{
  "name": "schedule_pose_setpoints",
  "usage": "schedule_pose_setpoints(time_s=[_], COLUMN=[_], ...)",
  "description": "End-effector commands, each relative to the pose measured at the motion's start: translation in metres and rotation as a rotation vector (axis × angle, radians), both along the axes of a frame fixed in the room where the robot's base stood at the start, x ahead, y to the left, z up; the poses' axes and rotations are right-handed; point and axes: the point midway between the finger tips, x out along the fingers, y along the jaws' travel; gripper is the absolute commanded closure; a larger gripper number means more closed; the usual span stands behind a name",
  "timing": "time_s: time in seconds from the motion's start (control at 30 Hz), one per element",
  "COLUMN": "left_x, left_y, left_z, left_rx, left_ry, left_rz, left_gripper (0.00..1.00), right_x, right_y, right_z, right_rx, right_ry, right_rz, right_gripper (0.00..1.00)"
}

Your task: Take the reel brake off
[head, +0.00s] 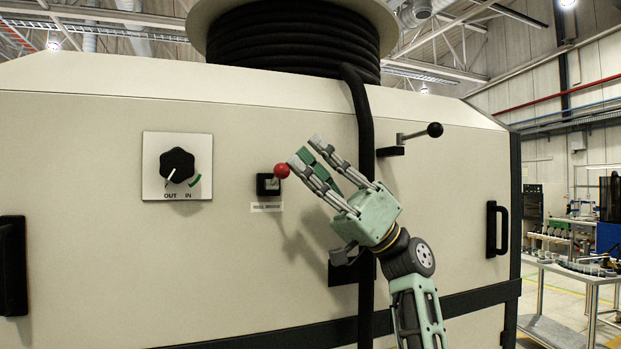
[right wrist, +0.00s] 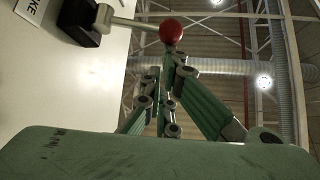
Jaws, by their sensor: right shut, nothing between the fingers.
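The brake lever has a red ball knob (head: 281,170) on a short stem from a black base (head: 267,184) on the cream panel. A small label plate (head: 266,207) sits under it; in the right wrist view the visible end of a label (right wrist: 31,10) reads "KE". My right gripper (head: 305,150) is shut and empty, with its fingers by the red knob. In the right wrist view the red knob (right wrist: 171,31) is just beyond the fingertips (right wrist: 172,58); I cannot tell whether they touch. My left gripper is not in view.
A black hose (head: 361,120) hangs from the hose reel (head: 292,40) behind my right gripper. A lever with a black knob (head: 435,130) is at the right. A black OUT/IN dial (head: 177,165) is at the left. Black handles (head: 497,229) stick out from the panel.

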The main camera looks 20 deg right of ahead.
Motion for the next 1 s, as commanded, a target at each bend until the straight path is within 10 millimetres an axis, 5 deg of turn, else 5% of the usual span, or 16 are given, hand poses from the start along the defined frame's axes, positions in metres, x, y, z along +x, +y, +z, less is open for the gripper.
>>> schedule_pose_setpoints(time_s=[0.03, 0.2, 1.0], left_x=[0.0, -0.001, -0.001], left_y=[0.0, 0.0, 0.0], left_z=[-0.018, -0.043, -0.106], left_rx=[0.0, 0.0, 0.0], left_ry=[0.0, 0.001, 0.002], left_rz=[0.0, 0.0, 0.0], left_gripper=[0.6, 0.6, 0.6], right_x=[-0.001, -0.006, -0.006], right_y=[0.001, 0.002, 0.001], right_z=[-0.01, -0.018, -0.061], right_rx=[0.003, 0.005, 0.0], right_ry=[-0.037, -0.194, -0.238], right_rz=[0.005, 0.007, 0.001], right_gripper=[1.0, 1.0, 1.0])
